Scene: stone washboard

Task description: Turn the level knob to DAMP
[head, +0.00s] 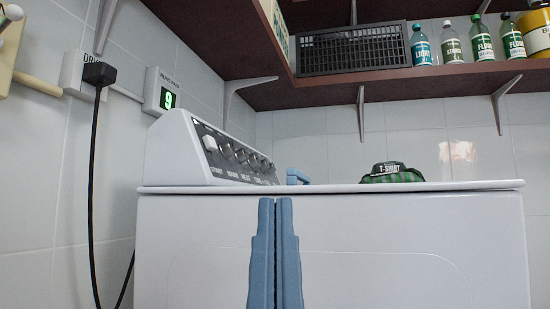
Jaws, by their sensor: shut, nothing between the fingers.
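The white machine's slanted control panel (232,155) carries a row of several round silver knobs, seen at a steep angle. One knob (227,149) stands nearer the left end, and others recede to the right. The small print under the knobs is too small to read, so I cannot tell which is the level knob or where it points. My gripper (276,203) shows as two light blue fingers pointing up, side by side and shut with nothing between them. It is in front of the machine's front face, with its tips below the top edge, apart from the knobs.
A bracketed dark shelf (380,86) holds a black basket (352,51) and bottles.

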